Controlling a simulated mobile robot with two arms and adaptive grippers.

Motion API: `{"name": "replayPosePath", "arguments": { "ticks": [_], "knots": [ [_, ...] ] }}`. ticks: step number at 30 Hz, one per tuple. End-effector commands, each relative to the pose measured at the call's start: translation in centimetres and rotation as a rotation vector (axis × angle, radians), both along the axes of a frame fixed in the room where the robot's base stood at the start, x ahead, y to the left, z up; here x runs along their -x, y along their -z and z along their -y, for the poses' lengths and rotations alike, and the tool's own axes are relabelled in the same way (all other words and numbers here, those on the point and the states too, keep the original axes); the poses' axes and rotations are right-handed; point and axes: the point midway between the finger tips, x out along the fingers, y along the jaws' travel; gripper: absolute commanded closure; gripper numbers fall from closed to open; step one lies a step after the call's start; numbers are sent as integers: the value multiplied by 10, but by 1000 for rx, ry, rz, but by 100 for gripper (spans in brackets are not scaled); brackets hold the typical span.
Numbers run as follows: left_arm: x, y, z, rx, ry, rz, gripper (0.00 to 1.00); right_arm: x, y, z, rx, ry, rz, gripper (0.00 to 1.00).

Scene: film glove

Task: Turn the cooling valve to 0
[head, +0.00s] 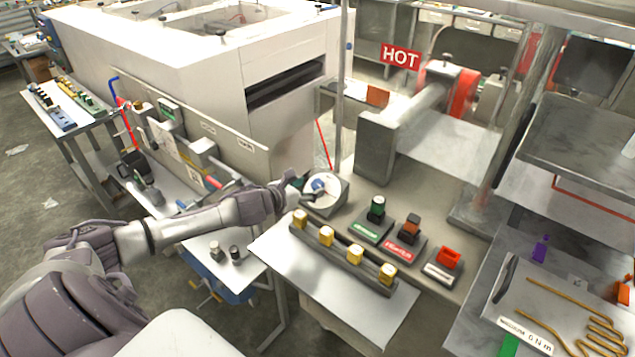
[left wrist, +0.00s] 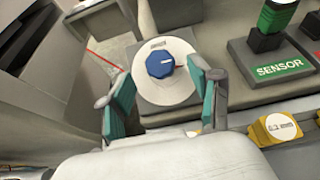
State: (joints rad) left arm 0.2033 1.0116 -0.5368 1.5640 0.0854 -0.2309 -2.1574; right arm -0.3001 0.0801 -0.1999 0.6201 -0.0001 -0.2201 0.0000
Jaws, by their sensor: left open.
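The cooling valve seems to be the blue knob (left wrist: 160,64) on a round white dial (left wrist: 184,93) in the left wrist view. The dial's marks are too small to read. In the head view the knob (head: 319,185) sits on a grey base beside my left gripper (head: 304,189). In the left wrist view my left gripper (left wrist: 160,95) is open, with one teal-padded finger on each side of the dial. The fingertips are near the knob, and I see no clear contact. My right gripper is not in view.
A row of yellow-topped blocks (head: 326,236) lies in front of the dial. Green, red and white labelled holders, including the SENSOR one (left wrist: 280,65), stand to its right. A vertical post (head: 341,90) rises behind it. A red HOT sign (head: 401,57) hangs farther back.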

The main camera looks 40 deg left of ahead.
Motion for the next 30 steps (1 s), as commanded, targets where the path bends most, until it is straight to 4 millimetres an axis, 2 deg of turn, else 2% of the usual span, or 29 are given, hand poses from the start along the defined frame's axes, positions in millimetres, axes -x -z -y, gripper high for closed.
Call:
{"name": "replayPosePath", "arguments": {
  "ticks": [3, 9, 21, 23, 30],
  "knots": [
    [-20, 6, 2, 3, -2, 2, 36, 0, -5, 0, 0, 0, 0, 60],
    [-38, 15, 3, 1, -1, 0, 36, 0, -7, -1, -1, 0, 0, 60],
    [-44, 19, 3, 0, -1, -1, 36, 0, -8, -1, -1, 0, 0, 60],
    [-44, 19, 3, 0, -1, -1, 43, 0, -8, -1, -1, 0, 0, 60],
    [-44, 19, 3, 0, -1, -1, 83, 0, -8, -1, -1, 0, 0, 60]
  ]
}}
